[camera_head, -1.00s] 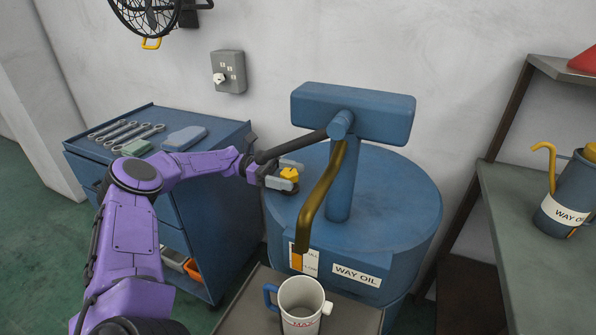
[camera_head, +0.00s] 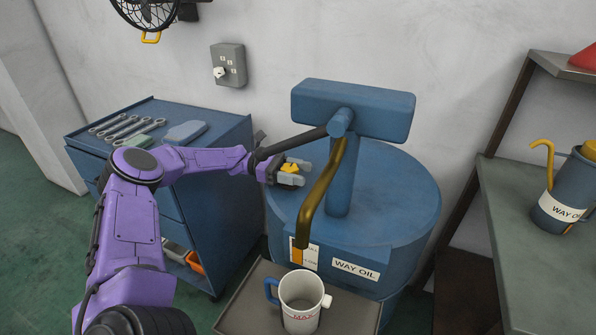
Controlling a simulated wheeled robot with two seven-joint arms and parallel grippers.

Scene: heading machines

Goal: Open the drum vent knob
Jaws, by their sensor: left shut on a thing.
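The blue way oil drum (camera_head: 405,212) stands in the middle with a pump, a dark lever and a curved brass spout on top. The yellow vent knob (camera_head: 290,168) is at the left of the drum's top. My left gripper (camera_head: 292,174) is shut on the knob, with its grey fingers on either side of it. The fingers hide part of the knob. My right gripper is not in view.
A white mug (camera_head: 301,304) with a blue handle stands on a tray (camera_head: 241,309) under the spout (camera_head: 322,190). A blue tool cart (camera_head: 228,222) with wrenches is at the left. A green-grey bench (camera_head: 528,262) with an oil can (camera_head: 566,190) is at the right. The pump lever (camera_head: 292,145) passes just above my gripper.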

